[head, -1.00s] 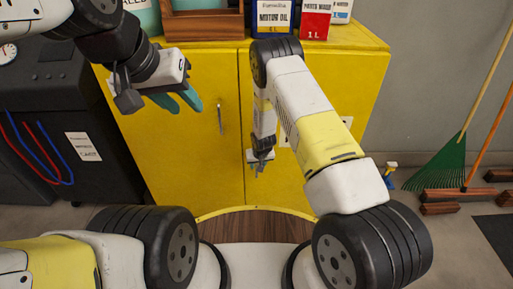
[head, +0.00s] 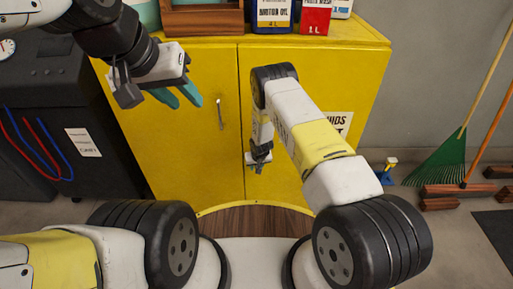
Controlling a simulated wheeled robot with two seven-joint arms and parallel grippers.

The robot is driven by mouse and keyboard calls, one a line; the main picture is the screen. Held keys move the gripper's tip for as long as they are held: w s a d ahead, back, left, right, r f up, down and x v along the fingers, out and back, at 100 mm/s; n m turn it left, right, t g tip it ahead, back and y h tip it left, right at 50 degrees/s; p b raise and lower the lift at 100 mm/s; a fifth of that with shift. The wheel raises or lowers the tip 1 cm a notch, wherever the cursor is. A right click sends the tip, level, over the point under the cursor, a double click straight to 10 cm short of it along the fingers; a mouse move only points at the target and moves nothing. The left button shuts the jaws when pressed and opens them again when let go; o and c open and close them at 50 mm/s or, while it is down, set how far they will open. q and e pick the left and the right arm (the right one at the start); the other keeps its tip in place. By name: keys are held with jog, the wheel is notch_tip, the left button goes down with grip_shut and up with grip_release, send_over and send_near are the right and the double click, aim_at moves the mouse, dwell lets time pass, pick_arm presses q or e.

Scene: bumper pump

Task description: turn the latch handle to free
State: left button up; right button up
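The metal latch handle (head: 220,114) is an upright bar on the left door of the yellow cabinet (head: 170,150). My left gripper (head: 187,103) has teal fingers and hangs to the left of the handle, slightly above its middle in the picture. Its fingers are apart with nothing visible between them, and it does not appear to touch the handle. My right gripper (head: 258,160) points down in front of the cabinet, right of the door seam. It is small, and whether its fingers are open is unclear.
A motor oil container (head: 272,14), a red container (head: 316,16) and a wooden crate (head: 203,20) stand on the cabinet. A dark machine with hoses (head: 40,120) is at left. A green rake (head: 440,161) leans at right. A sign (head: 338,122) is partly hidden by my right arm.

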grip_shut()
dwell(1.2)
